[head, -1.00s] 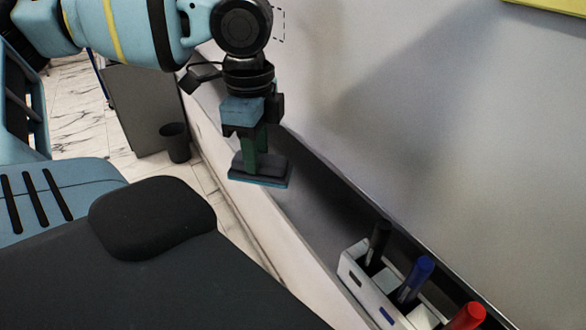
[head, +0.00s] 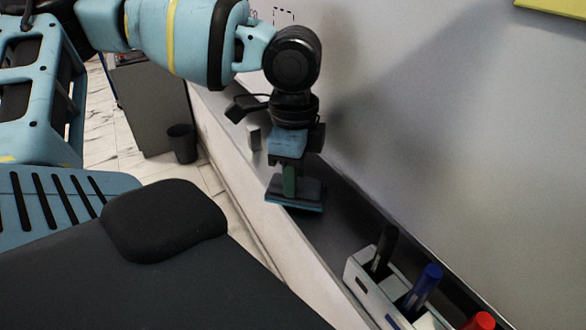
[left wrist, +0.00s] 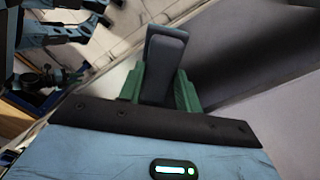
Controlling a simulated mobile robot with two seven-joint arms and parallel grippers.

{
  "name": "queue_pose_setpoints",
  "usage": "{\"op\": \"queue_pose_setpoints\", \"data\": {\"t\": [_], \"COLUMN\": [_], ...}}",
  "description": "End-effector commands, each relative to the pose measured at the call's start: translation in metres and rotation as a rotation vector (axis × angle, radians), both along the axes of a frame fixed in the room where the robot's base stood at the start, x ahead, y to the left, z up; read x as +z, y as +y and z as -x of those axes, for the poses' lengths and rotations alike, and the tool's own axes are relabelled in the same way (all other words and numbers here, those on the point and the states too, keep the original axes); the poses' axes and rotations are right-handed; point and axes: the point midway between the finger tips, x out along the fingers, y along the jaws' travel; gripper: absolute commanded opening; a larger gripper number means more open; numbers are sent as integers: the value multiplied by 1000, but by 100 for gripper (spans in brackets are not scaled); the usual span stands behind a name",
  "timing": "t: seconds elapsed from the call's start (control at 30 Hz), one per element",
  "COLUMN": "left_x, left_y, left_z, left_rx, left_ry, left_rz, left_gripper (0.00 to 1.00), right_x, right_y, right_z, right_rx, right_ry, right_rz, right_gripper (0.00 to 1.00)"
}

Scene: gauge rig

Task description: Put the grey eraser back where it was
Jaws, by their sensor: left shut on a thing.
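The grey eraser (head: 308,193), a flat dark block with a blue underside, is held in my left gripper (head: 290,182) in the head view. The green fingers are shut on its upper part. It is over the long ledge (head: 338,226) below the whiteboard; I cannot tell whether it touches the ledge. In the left wrist view the eraser (left wrist: 164,62) stands between the green fingers of the gripper (left wrist: 160,90), which hide part of its sides. My right gripper is not in view.
A white holder (head: 363,284) with a black marker (head: 384,250), a blue marker (head: 426,285) and a red marker (head: 481,321) stands on the ledge, nearer. A small pale block (head: 254,138) sits farther along. The whiteboard (head: 450,150) rises at the right. Ledge between eraser and holder is clear.

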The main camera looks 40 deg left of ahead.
Motion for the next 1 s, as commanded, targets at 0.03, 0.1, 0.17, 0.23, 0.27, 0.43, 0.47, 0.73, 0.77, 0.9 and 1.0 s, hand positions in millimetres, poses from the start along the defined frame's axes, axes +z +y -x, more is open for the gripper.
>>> {"op": "queue_pose_setpoints", "data": {"t": [0.03,0.1,0.17,0.23,0.27,0.43,0.47,0.73,0.77,0.9,1.0], "left_x": [0,0,0,-2,-2,-2,-2,1,2,18,37], "left_y": [0,0,0,0,0,0,0,0,0,0,0], "left_z": [0,0,0,0,0,0,0,0,0,-1,-1], "left_rx": [0,0,0,0,0,0,0,0,0,2,0], "left_ry": [0,0,0,1,1,1,1,-1,-1,-4,-6], "left_rz": [0,0,0,0,0,0,0,0,0,-2,-2], "left_gripper": [16,16,16,16,36,56,56,56,56,56,56], "right_x": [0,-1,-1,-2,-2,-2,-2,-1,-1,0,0], "right_y": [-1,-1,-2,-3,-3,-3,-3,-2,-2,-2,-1], "right_z": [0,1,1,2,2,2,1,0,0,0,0], "right_rx": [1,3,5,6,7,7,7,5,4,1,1], "right_ry": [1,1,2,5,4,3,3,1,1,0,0], "right_rz": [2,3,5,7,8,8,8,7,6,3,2], "right_gripper": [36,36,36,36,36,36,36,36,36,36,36]}}
